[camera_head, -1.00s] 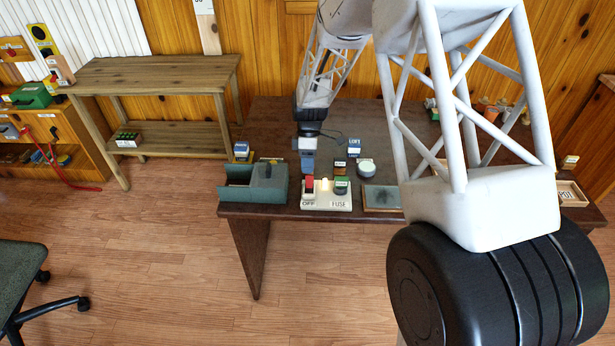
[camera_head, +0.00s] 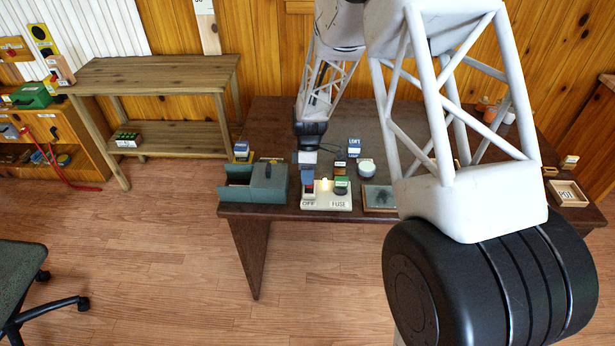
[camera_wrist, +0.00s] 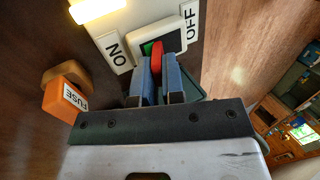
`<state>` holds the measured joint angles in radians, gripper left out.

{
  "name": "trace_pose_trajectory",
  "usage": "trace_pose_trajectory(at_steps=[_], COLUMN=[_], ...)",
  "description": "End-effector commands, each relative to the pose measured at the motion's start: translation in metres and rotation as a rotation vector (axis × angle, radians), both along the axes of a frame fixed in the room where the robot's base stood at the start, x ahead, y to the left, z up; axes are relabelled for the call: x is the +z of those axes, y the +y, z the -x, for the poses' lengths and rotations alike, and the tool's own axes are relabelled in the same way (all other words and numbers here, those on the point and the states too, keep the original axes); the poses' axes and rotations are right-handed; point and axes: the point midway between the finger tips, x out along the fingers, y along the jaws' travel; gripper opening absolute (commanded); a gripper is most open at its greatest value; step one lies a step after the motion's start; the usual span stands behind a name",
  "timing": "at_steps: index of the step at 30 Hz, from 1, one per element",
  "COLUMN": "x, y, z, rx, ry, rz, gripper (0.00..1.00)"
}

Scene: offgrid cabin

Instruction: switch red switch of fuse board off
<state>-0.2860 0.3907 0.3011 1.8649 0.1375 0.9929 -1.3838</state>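The fuse board (camera_head: 340,203) is a white plate near the table's front edge, marked OFF at left and FUSE at right in the head view. Its red switch (camera_wrist: 156,57) stands between the ON and OFF labels in the wrist view, with a green patch beside it on the ON side. My gripper (camera_wrist: 157,62) has its two blue fingers over the switch, one on each side, close to the red part. I cannot tell whether they press on it. In the head view my gripper (camera_head: 308,175) comes down from above and partly hides the switch.
A green box (camera_head: 268,182) stands just left of the board. A dark framed panel (camera_head: 379,198) lies to its right, with small labelled blocks behind. A lit lamp (camera_wrist: 95,9) is on the board. An orange fuse piece (camera_wrist: 65,98) is beside my gripper in the wrist view.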

Motion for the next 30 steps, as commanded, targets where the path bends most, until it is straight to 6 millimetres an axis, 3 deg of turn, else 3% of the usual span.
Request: trace_pose_trajectory(at_steps=[16, 30], x=[0.001, 0.005], y=[0.000, 0.000], z=[0.003, 0.013], rx=[0.000, 0.001], ry=[-0.043, -0.263], rz=[0.001, 0.000], gripper=[0.00, 0.00])
